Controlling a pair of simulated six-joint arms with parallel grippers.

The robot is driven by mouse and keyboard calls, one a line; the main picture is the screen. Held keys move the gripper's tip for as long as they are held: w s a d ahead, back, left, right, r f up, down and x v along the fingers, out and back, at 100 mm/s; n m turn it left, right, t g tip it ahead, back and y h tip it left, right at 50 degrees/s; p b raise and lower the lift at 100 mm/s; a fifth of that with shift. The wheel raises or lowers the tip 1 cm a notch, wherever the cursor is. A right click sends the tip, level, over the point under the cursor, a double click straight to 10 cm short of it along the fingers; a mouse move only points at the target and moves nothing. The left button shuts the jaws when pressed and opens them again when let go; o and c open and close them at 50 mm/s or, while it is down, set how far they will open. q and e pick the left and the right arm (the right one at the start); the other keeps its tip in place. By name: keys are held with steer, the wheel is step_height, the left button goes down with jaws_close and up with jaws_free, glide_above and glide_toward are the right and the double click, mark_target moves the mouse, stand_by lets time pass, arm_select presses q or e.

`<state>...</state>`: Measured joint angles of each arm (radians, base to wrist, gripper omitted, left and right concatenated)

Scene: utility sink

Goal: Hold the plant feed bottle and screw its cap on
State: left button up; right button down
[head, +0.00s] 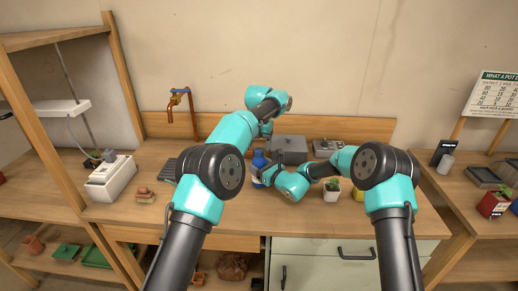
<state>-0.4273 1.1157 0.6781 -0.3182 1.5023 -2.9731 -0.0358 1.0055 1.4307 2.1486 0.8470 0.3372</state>
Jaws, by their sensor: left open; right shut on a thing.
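The blue plant feed bottle (259,161) stands upright on the wooden bench, left of the grey box. My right gripper (264,177) comes in low from the right and is shut on the bottle's lower part. My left gripper (268,146) reaches down from above, is open and is close to the bottle's top; its fingers are small and partly hidden by its own wrist. I cannot make out the cap as a separate piece, nor whether it sits on the bottle's neck.
A grey box (288,146) and a metal tray (327,148) stand behind. A small potted plant (332,190) stands right of my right wrist. A copper tap (180,98) rises at the back left. A white device (110,178) and brown blocks (145,195) lie left.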

arm_select(q)
steer(key=shift+r, duration=0.95)
steer(key=shift+n, duration=0.3)
steer(key=shift+c, duration=0.3)
